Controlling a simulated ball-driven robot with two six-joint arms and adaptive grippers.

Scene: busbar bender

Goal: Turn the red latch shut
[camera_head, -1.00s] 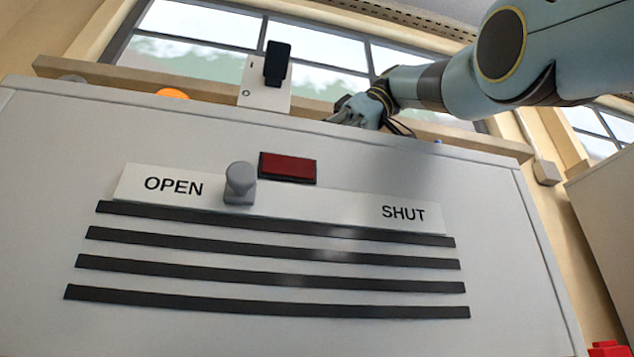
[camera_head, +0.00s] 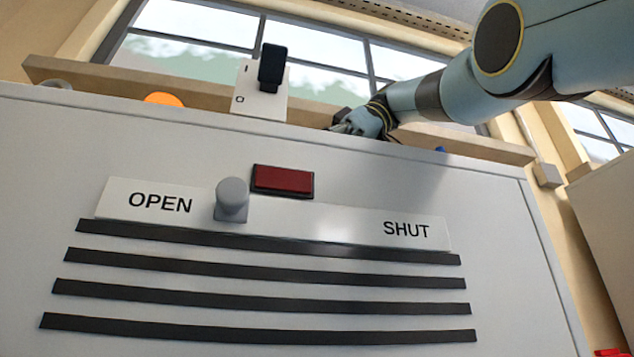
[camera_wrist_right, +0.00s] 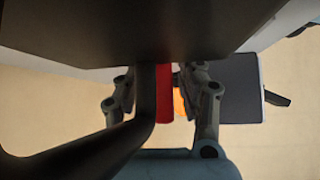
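A red strip (camera_wrist_right: 165,90), which may be the latch, shows in the right wrist view between the fingers of my right gripper (camera_wrist_right: 160,108), next to a black curved bar (camera_wrist_right: 146,95). The fingers stand apart on both sides; I see no clear contact. In the head view my right gripper (camera_head: 345,124) is at the top edge of the grey cabinet (camera_head: 400,170), its fingertips partly hidden behind that edge. The red latch cannot be made out there. My left gripper is not in view.
The cabinet front has a plate (camera_head: 320,222) marked OPEN and SHUT, with a grey knob (camera_head: 232,198) nearer OPEN. A dark-framed red panel (camera_head: 283,181) sits above it. A black-levered switch (camera_head: 271,68) and an orange object (camera_head: 164,99) stand behind the top edge.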

